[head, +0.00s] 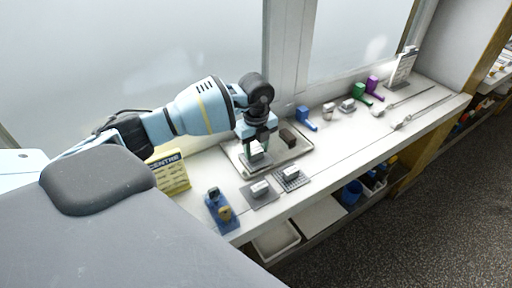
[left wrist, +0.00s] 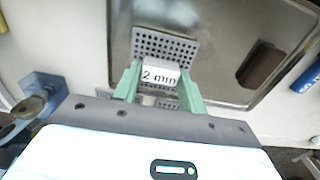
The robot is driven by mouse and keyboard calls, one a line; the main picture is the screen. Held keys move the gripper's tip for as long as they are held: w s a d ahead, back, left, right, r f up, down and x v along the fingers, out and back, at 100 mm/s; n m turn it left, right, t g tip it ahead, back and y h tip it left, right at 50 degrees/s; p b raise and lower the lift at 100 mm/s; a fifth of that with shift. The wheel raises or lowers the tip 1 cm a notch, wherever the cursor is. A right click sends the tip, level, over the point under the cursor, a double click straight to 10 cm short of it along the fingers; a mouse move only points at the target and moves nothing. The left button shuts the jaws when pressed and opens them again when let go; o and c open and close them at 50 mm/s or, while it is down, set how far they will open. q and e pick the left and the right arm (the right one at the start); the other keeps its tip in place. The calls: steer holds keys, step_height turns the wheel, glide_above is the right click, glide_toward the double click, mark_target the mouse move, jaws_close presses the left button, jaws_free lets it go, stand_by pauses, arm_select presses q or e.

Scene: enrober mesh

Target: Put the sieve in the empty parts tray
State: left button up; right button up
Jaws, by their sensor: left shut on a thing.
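My left gripper (head: 257,146) is shut on a grey perforated plate, the sieve (left wrist: 165,45), gripping its white block marked "2 mm" (left wrist: 160,76). In the left wrist view the green fingers (left wrist: 158,88) close on both sides of that block. The sieve is over the left part of a shallow metal tray (head: 290,153); the tray also shows in the left wrist view (left wrist: 222,30). I cannot tell whether the sieve touches the tray floor. A dark brown block (head: 288,137) lies at the tray's far right part. My right gripper is not in view.
In front of the tray lie a plain grey plate (head: 262,199) and another perforated plate (head: 291,180), each with a white block. A blue device (head: 219,212) and yellow sign (head: 171,173) stand left. Blue (head: 306,118), green (head: 361,95) and purple (head: 374,87) items stand along the back right.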

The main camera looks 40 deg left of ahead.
mark_target(256, 151)
arm_select(q)
steer(key=shift+f, duration=0.1)
steer(key=o, duration=1)
step_height(256, 151, up, 12)
steer(key=shift+p, duration=0.3)
